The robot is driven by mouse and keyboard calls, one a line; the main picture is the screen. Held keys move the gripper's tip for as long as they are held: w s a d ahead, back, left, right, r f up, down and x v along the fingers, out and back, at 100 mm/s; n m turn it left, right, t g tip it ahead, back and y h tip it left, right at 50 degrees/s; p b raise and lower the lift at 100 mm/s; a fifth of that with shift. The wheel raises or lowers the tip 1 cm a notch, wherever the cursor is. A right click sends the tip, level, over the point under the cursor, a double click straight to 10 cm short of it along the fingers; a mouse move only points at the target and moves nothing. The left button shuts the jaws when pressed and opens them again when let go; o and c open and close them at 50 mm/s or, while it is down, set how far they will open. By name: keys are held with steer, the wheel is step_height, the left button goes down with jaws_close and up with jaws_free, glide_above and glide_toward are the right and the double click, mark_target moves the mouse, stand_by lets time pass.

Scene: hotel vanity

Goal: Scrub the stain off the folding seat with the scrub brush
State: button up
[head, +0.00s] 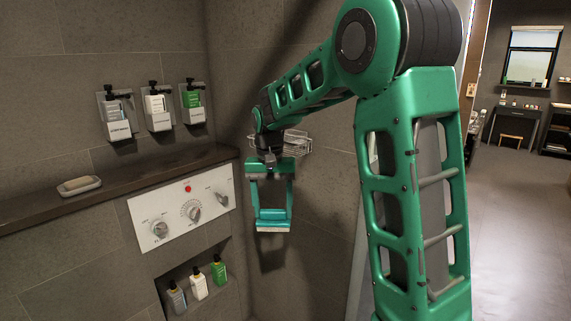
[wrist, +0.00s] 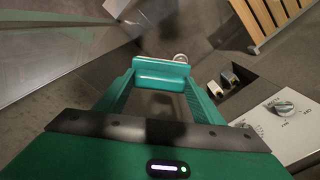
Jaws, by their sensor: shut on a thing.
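My gripper (head: 272,206) hangs pointing down in front of the tiled wall, its two green fingers spread around a teal block with a pale underside, which I take as the scrub brush (head: 273,226). In the wrist view the brush (wrist: 160,74) spans the gap between the fingertips of my gripper (wrist: 160,86). The brush is in the air, apart from any surface. A slatted wooden surface, apparently the folding seat (wrist: 262,18), shows at the top right of the wrist view, partly cut off. The seat is not visible in the head view. I see no stain.
A white control panel (head: 183,211) with knobs is on the left wall, above a niche with several bottles (head: 198,287). A dark ledge (head: 125,184) holds a soap dish (head: 79,186). Dispensers (head: 157,107) hang above. A wire basket (head: 296,144) is behind my arm.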

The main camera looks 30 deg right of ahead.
step_height(320, 180, down, 27)
steer(key=w+a+n, duration=0.2)
steer(key=a+n, duration=0.1)
steer(key=n, duration=0.3)
steer(key=shift+w+n, duration=0.3)
steer(key=shift+w, duration=0.05)
